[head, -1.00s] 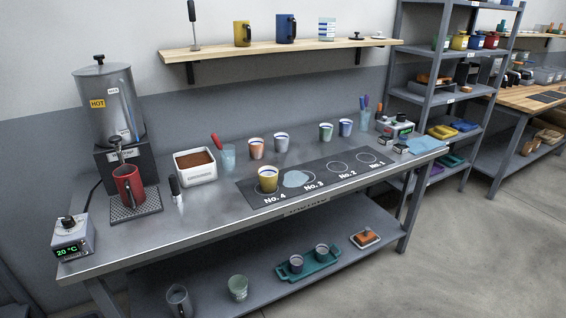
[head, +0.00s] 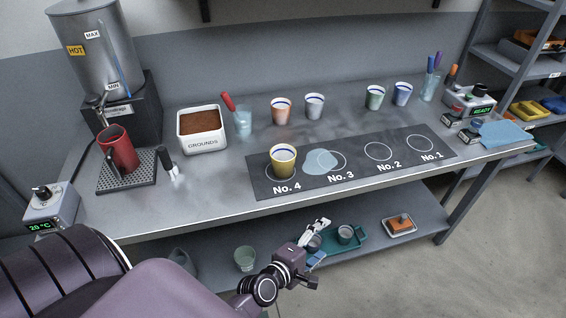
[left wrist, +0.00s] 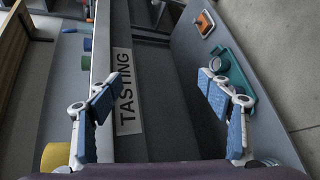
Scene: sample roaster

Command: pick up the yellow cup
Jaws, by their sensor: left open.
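The yellow cup (head: 283,165) stands upright on the No. 4 spot of the dark mat (head: 350,178), near the front of the bench. In the left wrist view a yellow round shape at the lower left, likely this cup (left wrist: 54,157), is partly hidden by a finger. My left gripper (head: 317,243) is open and empty, in front of the bench and below the cup's height, apart from it. Its two blue-padded fingers are spread in the left wrist view (left wrist: 163,90). My right gripper is not in view.
A blue spill (head: 321,162) lies on the mat beside No. 4. Orange (head: 281,112) and white (head: 314,106) cups stand behind. The bench's front edge is between gripper and cup. The lower shelf holds a teal tray (head: 358,240) and a glass (head: 245,259).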

